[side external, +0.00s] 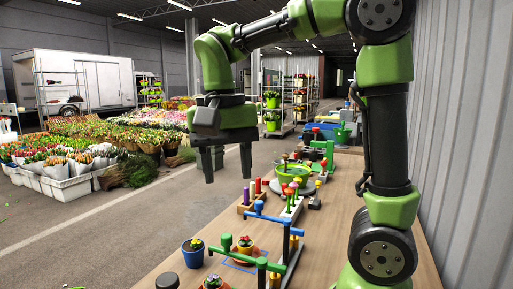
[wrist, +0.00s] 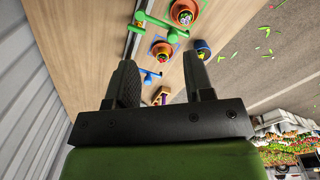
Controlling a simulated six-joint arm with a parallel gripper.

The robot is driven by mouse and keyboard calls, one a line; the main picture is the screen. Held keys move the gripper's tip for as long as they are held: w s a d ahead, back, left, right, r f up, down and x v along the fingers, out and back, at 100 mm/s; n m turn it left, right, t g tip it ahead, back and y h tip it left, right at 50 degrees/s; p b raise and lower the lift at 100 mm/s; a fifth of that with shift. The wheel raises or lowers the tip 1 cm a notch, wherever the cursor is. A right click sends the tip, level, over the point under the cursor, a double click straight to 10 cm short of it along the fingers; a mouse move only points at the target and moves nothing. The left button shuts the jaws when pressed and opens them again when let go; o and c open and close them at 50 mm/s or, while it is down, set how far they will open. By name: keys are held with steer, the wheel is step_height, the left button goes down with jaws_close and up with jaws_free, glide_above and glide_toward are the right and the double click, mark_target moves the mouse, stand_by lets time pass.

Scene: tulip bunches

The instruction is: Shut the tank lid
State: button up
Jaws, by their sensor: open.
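My gripper (side external: 227,174) hangs in the air above and left of the bench, its two fingers apart and pointing down, with nothing between them. In the wrist view my gripper (wrist: 160,64) also shows open and empty, with the bench below. I cannot make out a tank or its lid for sure in either view. A green round tub (side external: 293,174) stands on a grey disc farther along the bench, right of my gripper. Whether it has a lid is too small to tell.
A blue and green rail frame (side external: 262,219) stands on the wooden bench (side external: 325,218). Near it are a blue flower pot (side external: 193,252) and a terracotta pot (side external: 244,249). A wooden block with coloured pegs (side external: 292,204) stands farther back. A corrugated wall (side external: 465,150) bounds the right side.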

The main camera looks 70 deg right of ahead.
steer(key=s+d+r+m, duration=0.1)
steer(key=d+m, duration=0.3)
steer(key=d, duration=0.3)
steer(key=shift+s+d+t, duration=0.25)
steer(key=shift+d+t, duration=0.05)
steer(key=shift+d, duration=0.05)
steer(key=shift+r, duration=0.1)
jaws_close()
steer(key=s+a+f+n+t, duration=0.1)
steer(key=a+n, duration=1.1)
steer(key=n, duration=0.5)
steer(key=s+a+f+n, duration=0.1)
steer(key=a+n, duration=1)
steer(key=n, duration=0.5)
steer(key=f, duration=0.4)
steer(key=w+f, duration=0.1)
steer(key=f, duration=0.9)
steer(key=shift+w, duration=0.2)
